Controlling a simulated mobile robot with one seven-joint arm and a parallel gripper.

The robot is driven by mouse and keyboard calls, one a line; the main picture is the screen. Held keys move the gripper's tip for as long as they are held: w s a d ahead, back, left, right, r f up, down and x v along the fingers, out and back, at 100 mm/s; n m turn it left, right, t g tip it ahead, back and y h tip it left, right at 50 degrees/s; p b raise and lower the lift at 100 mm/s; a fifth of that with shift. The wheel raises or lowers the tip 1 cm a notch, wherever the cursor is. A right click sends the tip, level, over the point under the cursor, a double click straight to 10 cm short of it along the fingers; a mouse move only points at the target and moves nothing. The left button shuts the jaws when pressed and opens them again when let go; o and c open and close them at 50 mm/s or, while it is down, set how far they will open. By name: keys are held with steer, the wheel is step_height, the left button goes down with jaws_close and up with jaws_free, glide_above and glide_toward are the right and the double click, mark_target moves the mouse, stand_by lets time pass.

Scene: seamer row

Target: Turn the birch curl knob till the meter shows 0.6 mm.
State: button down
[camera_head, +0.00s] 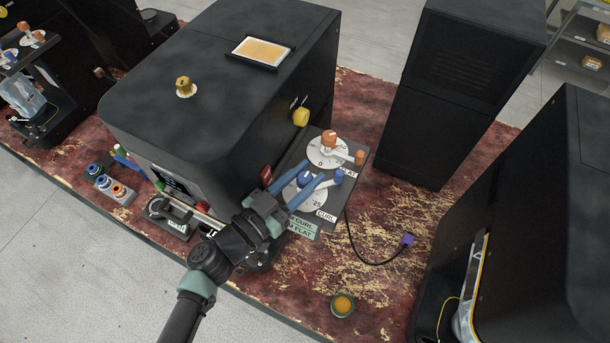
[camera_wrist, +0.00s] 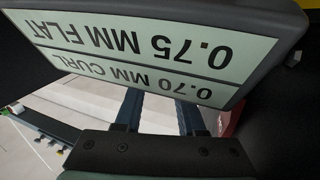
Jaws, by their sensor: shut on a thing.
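A black seamer (camera_head: 225,85) carries a side panel with two pale dials. The lower dial, tagged CURL, has a blue curl knob (camera_head: 306,180) with a side arm ending in a blue tip. The upper dial, tagged FLAT, has an orange knob (camera_head: 329,138). My gripper (camera_head: 312,176) reaches over the panel with its blue fingers shut on the curl knob. In the wrist view, the fingers pass behind a green card (camera_wrist: 150,55) reading 0.75 MM FLAT and 0.70 MM CURL, which hides the knob. A small dark display (camera_head: 172,184) on the front is too small to read.
A tall black cabinet (camera_head: 450,90) and another black machine (camera_head: 530,220) stand to the right. A small round cup (camera_head: 342,305) and a cable with a purple plug (camera_head: 407,241) lie on the worn red bench (camera_head: 385,290). Another knobbed machine stands at far left.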

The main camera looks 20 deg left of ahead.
steer(key=shift+f, duration=0.15)
steer(key=c, duration=0.5)
jaws_free()
steer(key=b+v, duration=0.5)
steer(key=v, duration=0.8)
